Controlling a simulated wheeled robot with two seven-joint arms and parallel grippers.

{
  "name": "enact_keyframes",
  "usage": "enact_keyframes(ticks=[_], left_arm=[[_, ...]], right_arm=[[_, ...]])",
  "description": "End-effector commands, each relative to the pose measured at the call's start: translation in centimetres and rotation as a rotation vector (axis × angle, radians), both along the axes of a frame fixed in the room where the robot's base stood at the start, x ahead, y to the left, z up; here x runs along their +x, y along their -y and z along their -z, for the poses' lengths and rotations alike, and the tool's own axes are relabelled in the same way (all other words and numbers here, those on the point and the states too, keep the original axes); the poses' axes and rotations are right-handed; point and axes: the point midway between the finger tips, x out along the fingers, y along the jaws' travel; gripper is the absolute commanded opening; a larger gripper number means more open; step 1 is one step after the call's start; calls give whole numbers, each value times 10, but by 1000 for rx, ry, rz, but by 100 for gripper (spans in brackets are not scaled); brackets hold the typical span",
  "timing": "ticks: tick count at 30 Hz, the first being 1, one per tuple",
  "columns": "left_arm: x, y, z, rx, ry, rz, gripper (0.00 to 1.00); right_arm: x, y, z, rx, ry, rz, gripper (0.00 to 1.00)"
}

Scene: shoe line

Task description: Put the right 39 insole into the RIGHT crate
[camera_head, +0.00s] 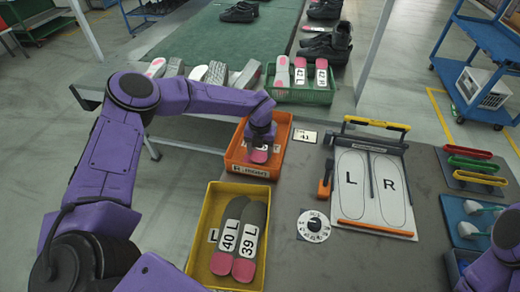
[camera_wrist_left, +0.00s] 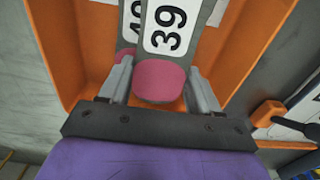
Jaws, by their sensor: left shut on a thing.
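The orange crate (camera_head: 284,132), labelled R RIGHT, stands on the grey table; its orange wall (camera_wrist_left: 62,62) also fills much of the left wrist view. My left gripper (camera_head: 259,148) reaches down into it. In the left wrist view the left gripper (camera_wrist_left: 160,92) has its fingers on both sides of the pink end of the insole marked 39 (camera_wrist_left: 161,80), shut on it. The letter after 39 is out of sight. Another insole, apparently marked 40 (camera_wrist_left: 130,20), lies beside it in the crate, partly covered. My right gripper is out of view.
A yellow crate (camera_head: 205,225) in front holds insoles 40 L (camera_head: 229,238) and 39 L (camera_head: 247,245). A green crate (camera_head: 300,96) with more insoles stands behind. The white L/R board (camera_head: 372,187) and a round dial (camera_head: 314,226) lie to the right.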

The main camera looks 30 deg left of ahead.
Motion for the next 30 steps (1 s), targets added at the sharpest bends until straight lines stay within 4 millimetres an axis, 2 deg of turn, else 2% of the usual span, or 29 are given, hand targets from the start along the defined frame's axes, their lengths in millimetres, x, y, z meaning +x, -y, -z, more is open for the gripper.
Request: enact_keyframes(ticks=[10,11,12,13,22,25,26,30], left_arm=[[0,0,8,0,0,0,33],[0,0,8,0,0,0,72],[0,0,8,0,0,0,85],[0,0,8,0,0,0,88],[0,0,4,0,0,0,88],[0,0,-13,0,1,0,88],[1,0,-13,-1,3,-1,88],[1,0,-48,-2,6,-1,88]], right_arm=[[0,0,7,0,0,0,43],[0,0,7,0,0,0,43],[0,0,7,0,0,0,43],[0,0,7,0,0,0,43],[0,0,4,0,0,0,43],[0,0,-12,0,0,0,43],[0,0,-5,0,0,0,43],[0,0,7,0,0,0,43]])
